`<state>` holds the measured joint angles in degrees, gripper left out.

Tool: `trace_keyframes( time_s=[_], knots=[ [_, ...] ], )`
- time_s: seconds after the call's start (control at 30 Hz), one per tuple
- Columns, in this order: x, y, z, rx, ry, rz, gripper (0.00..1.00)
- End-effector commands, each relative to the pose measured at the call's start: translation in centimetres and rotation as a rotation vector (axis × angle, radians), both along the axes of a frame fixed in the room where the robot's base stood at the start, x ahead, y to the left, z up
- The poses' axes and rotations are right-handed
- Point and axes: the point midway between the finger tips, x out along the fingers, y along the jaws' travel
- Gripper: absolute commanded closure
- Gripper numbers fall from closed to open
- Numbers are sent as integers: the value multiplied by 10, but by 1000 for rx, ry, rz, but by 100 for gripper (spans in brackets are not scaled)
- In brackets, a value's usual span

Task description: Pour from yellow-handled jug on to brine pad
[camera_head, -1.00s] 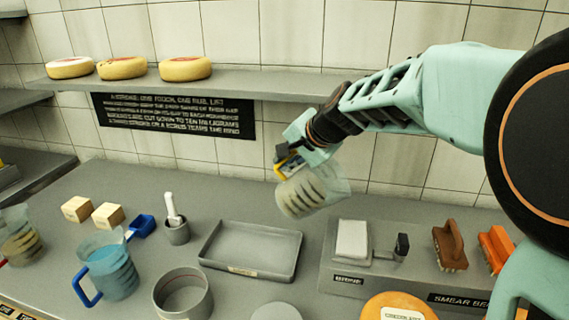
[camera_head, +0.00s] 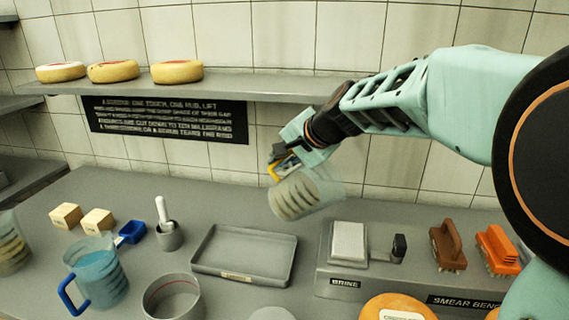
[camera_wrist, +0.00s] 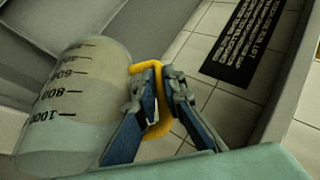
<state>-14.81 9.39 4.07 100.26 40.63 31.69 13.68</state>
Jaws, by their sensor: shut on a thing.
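My gripper (camera_head: 283,157) is shut on the yellow handle of a clear jug (camera_head: 302,196). The jug hangs tilted in the air above the back of the bench, between the grey tray and the brine pad. In the wrist view the jug (camera_wrist: 70,110) shows dark volume marks, and my gripper's fingers (camera_wrist: 160,97) close on its yellow handle (camera_wrist: 158,128). Its contents look pale and cannot be made out clearly. The white brine pad (camera_head: 348,241) lies on a grey raised block labelled BRINE, to the right of and below the jug, apart from it.
A grey tray (camera_head: 245,276) lies below left of the jug. A blue-handled jug (camera_head: 97,270), a round grey container (camera_head: 172,297) and a small pot (camera_head: 168,236) stand left. Brown (camera_head: 448,245) and orange (camera_head: 497,249) brushes sit right. A shelf (camera_head: 300,88) with cheese wheels runs behind.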

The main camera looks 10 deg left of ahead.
Motion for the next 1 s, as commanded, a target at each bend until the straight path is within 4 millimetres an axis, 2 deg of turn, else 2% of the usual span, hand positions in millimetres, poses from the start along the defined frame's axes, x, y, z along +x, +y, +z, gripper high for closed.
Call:
trace_keyframes(
  time_s=[1.0],
  knots=[
    [0,-5,5,57,-18,-1,100]
  ],
)
